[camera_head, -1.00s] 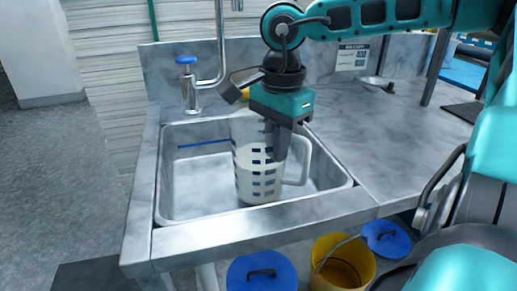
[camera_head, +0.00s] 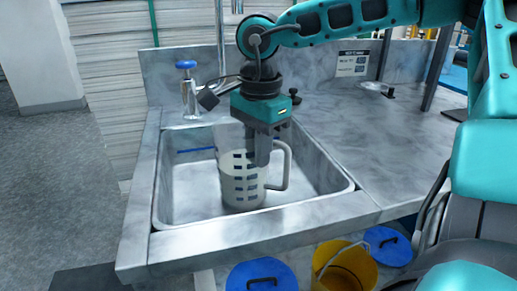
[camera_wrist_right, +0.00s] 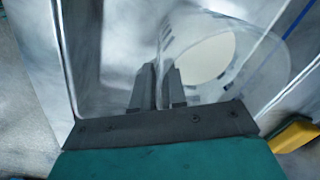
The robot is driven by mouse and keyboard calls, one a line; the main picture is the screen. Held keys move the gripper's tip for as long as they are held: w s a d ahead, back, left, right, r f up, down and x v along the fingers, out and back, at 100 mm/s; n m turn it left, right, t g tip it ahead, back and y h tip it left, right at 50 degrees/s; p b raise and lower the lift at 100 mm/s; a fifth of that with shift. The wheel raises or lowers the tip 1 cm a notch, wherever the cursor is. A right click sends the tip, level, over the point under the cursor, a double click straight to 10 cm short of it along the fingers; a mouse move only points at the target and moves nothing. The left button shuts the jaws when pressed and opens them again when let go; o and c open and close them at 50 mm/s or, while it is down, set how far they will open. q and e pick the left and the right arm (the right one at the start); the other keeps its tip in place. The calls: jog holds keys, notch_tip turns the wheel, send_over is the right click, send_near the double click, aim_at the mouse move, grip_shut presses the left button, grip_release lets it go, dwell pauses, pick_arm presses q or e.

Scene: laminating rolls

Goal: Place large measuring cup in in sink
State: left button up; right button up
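The large measuring cup (camera_head: 241,185) is a clear, upright jug with dark markings and a side handle. It is inside the steel sink (camera_head: 190,195), low in the basin; I cannot tell whether its base touches the bottom. My right gripper (camera_head: 259,158) points down at the handle side of the cup, hiding part of its rim. In the right wrist view the cup (camera_wrist_right: 215,55) lies between and beyond the fingers (camera_wrist_right: 158,88), which are close together on its wall. My left gripper is not in view.
A tap with a blue knob (camera_head: 185,65) stands behind the sink. The worktop (camera_head: 345,135) to the right is mostly clear. A yellow bucket (camera_head: 343,270) and blue lids (camera_head: 262,275) are below the front edge.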

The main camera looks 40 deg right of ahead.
jog(key=o, duration=0.4)
jog(key=shift+c, duration=0.2)
notch_tip(320, 180, up, 8)
jog(key=p, duration=0.2)
jog(key=shift+f, duration=0.15)
jog(key=shift+s, duration=0.15)
